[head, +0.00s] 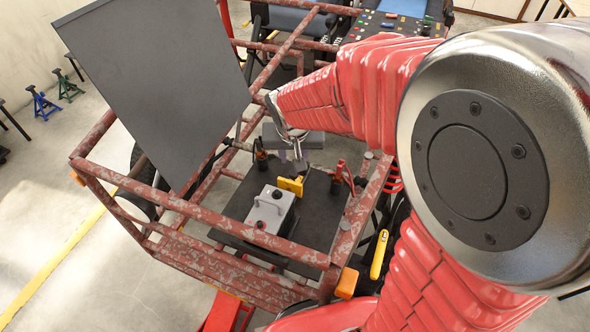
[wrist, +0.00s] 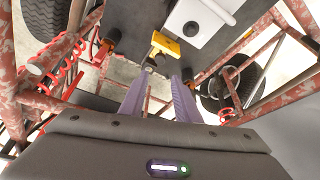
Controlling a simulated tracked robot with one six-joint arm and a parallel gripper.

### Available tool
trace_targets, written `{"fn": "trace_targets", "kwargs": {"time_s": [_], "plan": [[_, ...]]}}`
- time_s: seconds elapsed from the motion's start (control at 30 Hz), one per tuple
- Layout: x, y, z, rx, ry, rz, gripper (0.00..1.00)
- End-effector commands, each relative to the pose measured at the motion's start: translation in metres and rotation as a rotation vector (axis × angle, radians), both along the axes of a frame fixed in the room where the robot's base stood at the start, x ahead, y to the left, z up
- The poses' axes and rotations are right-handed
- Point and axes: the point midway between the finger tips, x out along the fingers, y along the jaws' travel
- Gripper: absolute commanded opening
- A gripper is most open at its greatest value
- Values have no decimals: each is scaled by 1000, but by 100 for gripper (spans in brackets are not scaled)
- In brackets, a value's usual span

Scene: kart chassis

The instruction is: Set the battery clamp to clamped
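The battery clamp is a yellow piece (head: 290,186) at the end of the white battery box (head: 268,210), inside the kart frame. In the wrist view the yellow clamp (wrist: 165,44) is just beyond my fingertips, beside the white box (wrist: 203,18). I cannot tell from its pose whether it is clamped. My gripper (wrist: 162,76) has two purple fingers, spread apart with nothing seen between them. A small metal end shows close to the left fingertip, below the yellow piece. In the head view my gripper (head: 293,152) is above and behind the clamp, partly hidden by my wrist.
The rusty red tube frame (head: 200,215) surrounds the black floor plate (head: 318,215). A large dark panel (head: 155,80) stands at the left. A red lever (head: 341,170) rises to the right of the clamp. A yellow handle (head: 379,254) is at the lower right.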

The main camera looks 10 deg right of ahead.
Motion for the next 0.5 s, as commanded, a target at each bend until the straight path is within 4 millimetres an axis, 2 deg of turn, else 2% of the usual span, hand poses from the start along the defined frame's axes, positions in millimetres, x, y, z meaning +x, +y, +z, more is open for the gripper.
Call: {"fn": "trace_targets", "kwargs": {"time_s": [0.17, 0.5], "plan": [[3, -1, -11, -1, 3, -1, 29], [17, -5, -46, -1, 3, 0, 29]]}}
